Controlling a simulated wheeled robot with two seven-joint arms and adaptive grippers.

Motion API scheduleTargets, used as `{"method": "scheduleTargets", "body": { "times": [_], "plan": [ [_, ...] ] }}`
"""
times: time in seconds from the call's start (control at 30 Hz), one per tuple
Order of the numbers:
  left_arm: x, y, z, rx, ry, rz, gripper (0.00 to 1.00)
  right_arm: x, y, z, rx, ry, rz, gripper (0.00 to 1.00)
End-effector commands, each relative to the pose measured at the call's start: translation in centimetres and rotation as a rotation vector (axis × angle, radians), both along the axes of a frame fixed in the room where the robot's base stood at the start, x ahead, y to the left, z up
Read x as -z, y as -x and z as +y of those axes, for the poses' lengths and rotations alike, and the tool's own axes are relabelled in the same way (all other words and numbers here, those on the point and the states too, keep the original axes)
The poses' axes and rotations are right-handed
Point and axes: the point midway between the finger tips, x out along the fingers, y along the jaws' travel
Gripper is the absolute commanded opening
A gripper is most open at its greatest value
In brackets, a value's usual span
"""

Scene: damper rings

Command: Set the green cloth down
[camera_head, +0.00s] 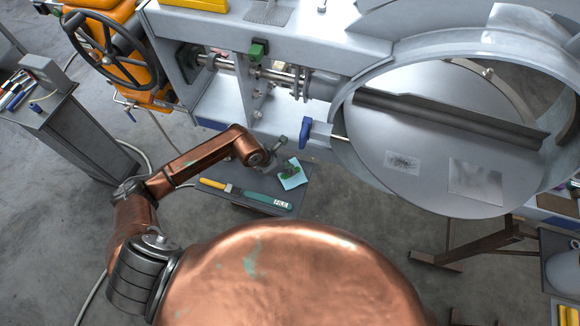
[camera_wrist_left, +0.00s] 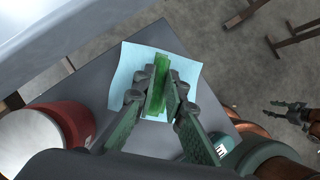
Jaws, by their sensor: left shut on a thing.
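My left gripper (camera_head: 287,168) is over the small grey table beside the machine. In the left wrist view its fingers (camera_wrist_left: 160,100) are shut on the green cloth (camera_wrist_left: 158,78), a folded strip standing up between them. A light blue sheet (camera_wrist_left: 192,72) lies on the table under the cloth. I cannot tell whether the cloth touches it. In the head view the sheet (camera_head: 296,182) shows beside the gripper, with a little of the cloth in dark green. My right gripper (camera_wrist_left: 280,109) shows small at the right of the left wrist view, its fingers apart and empty.
A red can (camera_wrist_left: 70,122) with a pale top is close on the left of the wrist view. The grey machine (camera_head: 215,105) and its large ring (camera_head: 345,165) border the table.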

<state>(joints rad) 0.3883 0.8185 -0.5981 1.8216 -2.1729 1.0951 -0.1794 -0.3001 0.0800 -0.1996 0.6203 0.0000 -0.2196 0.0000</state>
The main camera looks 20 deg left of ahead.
Motion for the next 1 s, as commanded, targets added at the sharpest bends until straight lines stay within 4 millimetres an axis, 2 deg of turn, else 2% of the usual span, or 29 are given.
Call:
{"method": "scheduleTargets", "body": {
  "times": [0.43,0.8,1.0],
  "plan": [
    [0.3,0.0,0.0,0.001,0.0,0.0,0.0,0.3,0.0,0.1,0.0,-0.001,0.0,0.4],
    [1.8,0.0,0.0,0.001,-0.001,0.001,0.0,1.4,0.2,0.1,0.0,0.0,0.004,0.4],
    [1.8,0.0,0.0,0.001,0.0,0.0,0.0,1.4,0.2,0.1,-0.001,0.0,0.004,0.4]
  ]
}}
